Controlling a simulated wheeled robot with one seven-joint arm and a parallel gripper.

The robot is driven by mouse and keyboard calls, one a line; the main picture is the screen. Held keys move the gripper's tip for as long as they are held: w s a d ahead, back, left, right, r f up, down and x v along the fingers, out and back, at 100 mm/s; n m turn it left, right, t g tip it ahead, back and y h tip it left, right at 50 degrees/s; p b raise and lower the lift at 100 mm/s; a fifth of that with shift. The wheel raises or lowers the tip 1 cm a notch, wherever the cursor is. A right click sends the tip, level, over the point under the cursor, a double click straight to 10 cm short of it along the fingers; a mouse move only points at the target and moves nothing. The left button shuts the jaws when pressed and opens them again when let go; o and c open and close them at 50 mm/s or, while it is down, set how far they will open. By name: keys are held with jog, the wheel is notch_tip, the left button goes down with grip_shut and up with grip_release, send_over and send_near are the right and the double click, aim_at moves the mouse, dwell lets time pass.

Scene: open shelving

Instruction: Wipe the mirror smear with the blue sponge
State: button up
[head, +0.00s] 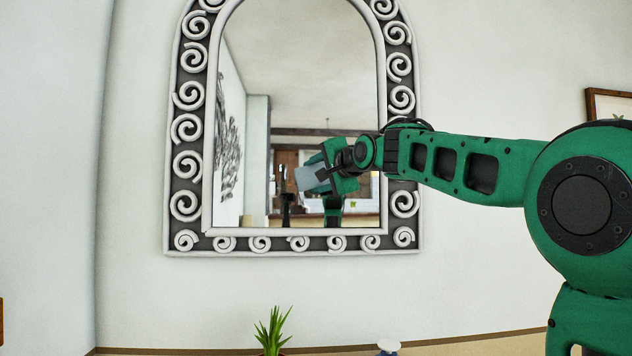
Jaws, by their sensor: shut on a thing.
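The arched mirror (300,80) hangs on the wall ahead, its dark frame set with white scrolls. My gripper (322,172) is in front of the lower right part of the glass. It is shut on the pale blue sponge (307,178), which is at the left of the fingers. I cannot tell whether the sponge touches the glass. I cannot pick out the smear; my gripper and the reflections cover that area.
A green potted plant (272,332) stands below the mirror at the bottom edge. A small white and blue object (388,346) is to its right. A framed picture (608,104) hangs at the far right. The wall left of the mirror is clear.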

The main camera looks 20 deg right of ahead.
jog(key=shift+s+a+r, duration=0.1)
jog(key=shift+s+a, duration=0.25)
jog(key=shift+s, duration=0.55)
jog(key=shift+s+a+f, duration=0.1)
jog(key=shift+s+a, duration=0.2)
jog(key=shift+s, duration=0.55)
jog(key=shift+s+a+r, duration=0.1)
jog(key=shift+s+a, duration=0.25)
jog(key=shift+s, duration=0.55)
jog(key=shift+s, duration=0.1)
jog(key=s, duration=0.1)
jog(key=s+a, duration=0.1)
jog(key=shift+s, duration=0.35)
jog(key=shift+d, duration=0.1)
